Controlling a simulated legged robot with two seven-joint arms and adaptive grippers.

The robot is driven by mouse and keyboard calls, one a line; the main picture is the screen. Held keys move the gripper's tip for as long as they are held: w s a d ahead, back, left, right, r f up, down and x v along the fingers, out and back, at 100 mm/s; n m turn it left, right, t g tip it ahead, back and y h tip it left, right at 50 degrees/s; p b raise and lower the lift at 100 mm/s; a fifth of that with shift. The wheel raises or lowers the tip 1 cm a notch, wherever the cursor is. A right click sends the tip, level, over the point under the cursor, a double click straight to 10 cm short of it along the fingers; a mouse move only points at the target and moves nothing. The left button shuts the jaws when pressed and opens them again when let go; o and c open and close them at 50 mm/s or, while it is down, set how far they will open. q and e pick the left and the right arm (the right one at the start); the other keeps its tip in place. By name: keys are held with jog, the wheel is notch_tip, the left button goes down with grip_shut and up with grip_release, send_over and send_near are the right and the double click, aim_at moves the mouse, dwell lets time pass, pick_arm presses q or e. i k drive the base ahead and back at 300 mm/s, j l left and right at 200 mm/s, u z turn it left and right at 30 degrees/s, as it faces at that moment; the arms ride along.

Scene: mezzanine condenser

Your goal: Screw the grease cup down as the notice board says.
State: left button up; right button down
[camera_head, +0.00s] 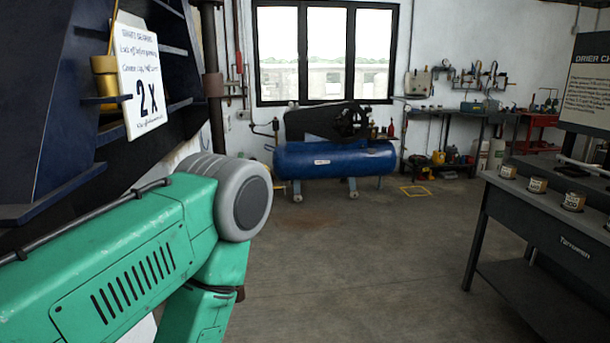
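A white notice board (148,85) hangs at the upper left, slightly tilted, with a large "2 X" and smaller handwriting that mentions a grease cup; the small lines are hard to read. A brass-coloured cylinder (104,75), which looks like the grease cup, is just left of the notice and partly hidden by it. It sits by a dark blue metal frame (50,120). My green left arm reaches in from the left below them, and its gripper is out of view. My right arm and gripper are not in view.
A dark bench (550,222) with several small labelled tins stands at the right, under a dark sign (588,85) reading "DRIER CH...". A blue compressor tank (335,160) stands by the window. A brown vertical pipe (213,90) is right of the frame. The middle floor is clear.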

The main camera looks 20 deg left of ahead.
aim_at(102, 65)
jog(key=i+u, duration=0.25)
jog(key=u, duration=0.15)
jog(key=i+l+u, duration=0.1)
jog(key=u, duration=0.35)
jog(key=i+l+u, duration=0.2)
jog(key=i+u, duration=0.2)
jog(key=i+l+u, duration=0.1)
jog(key=l+u, duration=0.15)
jog(key=u, duration=0.2)
jog(key=i+l+u, duration=0.15)
jog(key=l+u, duration=0.25)
jog(key=j, duration=0.15)
